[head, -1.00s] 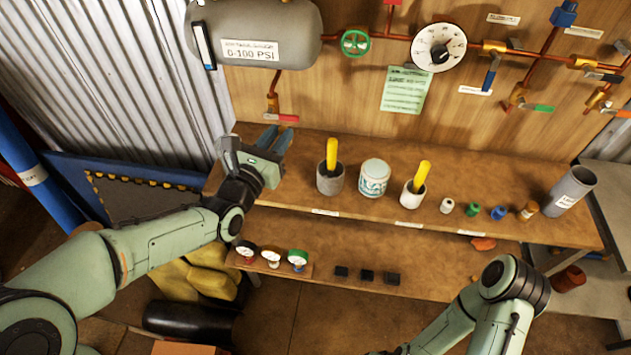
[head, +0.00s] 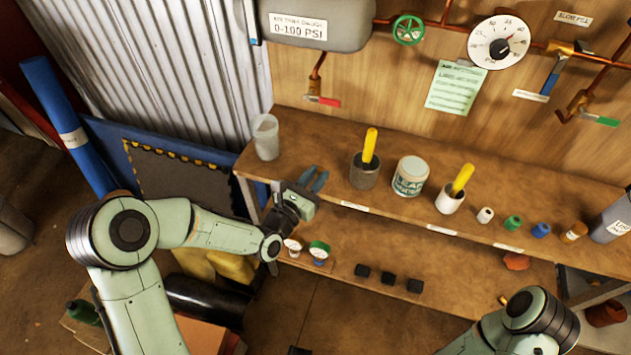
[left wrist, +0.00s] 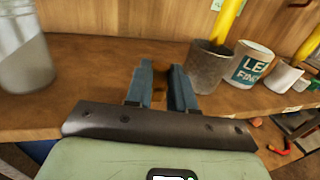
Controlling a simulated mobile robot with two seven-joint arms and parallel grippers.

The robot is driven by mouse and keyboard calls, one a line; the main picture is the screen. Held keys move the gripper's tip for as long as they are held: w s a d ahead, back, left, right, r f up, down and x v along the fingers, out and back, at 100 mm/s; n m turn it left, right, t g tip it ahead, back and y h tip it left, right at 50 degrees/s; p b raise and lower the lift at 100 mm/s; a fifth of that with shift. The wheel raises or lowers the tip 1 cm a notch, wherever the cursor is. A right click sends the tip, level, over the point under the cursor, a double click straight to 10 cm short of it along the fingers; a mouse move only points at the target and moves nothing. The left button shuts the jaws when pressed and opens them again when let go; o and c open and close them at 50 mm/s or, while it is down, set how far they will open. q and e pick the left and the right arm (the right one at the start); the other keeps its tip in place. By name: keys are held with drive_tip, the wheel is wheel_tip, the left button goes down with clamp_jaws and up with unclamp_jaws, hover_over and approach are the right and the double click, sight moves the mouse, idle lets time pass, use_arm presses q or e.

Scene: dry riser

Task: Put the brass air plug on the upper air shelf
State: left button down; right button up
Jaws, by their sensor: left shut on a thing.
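My left gripper (head: 314,180) is at the front edge of the upper wooden shelf (head: 315,148), left of the dark pot. In the left wrist view its blue fingers (left wrist: 161,75) are a little apart with a small brown, brass-coloured piece (left wrist: 159,94) between them, taken as the brass air plug. The fingers hide much of it, and it cannot be made out in the head view. The fingers point over the shelf, between a translucent cup (left wrist: 22,55) and the dark pot (left wrist: 209,68). My right arm shows at the lower right, its gripper out of view.
The upper shelf holds the cup (head: 265,138), the dark pot (head: 364,174), a labelled tub (head: 409,178), a white pot (head: 450,200) and several small coloured pieces (head: 513,223). Bare shelf lies between cup and dark pot.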

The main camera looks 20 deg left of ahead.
use_arm(q)
drive_tip(key=shift+f, duration=0.9)
drive_tip(key=shift+f+b, duration=0.2)
drive_tip(key=shift+b, duration=0.1)
drive_tip(key=c, duration=1)
unclamp_jaws()
drive_tip(key=shift+r, duration=0.1)
drive_tip(key=shift+o, duration=0.2)
drive_tip(key=shift+r, duration=0.1)
